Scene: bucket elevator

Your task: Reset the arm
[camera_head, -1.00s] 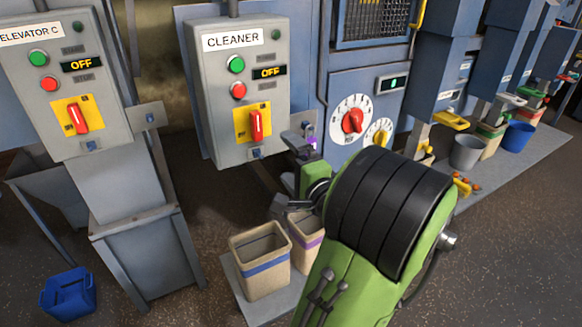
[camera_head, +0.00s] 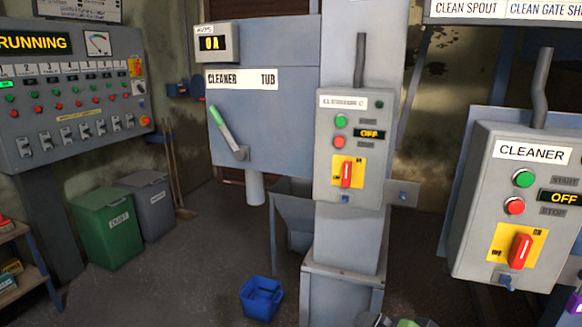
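My gripper is out of view. Only a small green and dark piece of what looks like my arm shows at the bottom edge, right of the middle. The grey CLEANER control box (camera_head: 519,212) stands at the right, its display reading OFF. A red handle (camera_head: 520,250) sits on its yellow plate. A bit of something purple shows at the right edge, cut off by the frame.
A second control box (camera_head: 350,150) on a grey column also reads OFF. A blue bucket (camera_head: 262,298) stands on the floor. Green and grey bins (camera_head: 108,228) stand at the left, below a panel (camera_head: 75,95) reading RUNNING. Floor between is clear.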

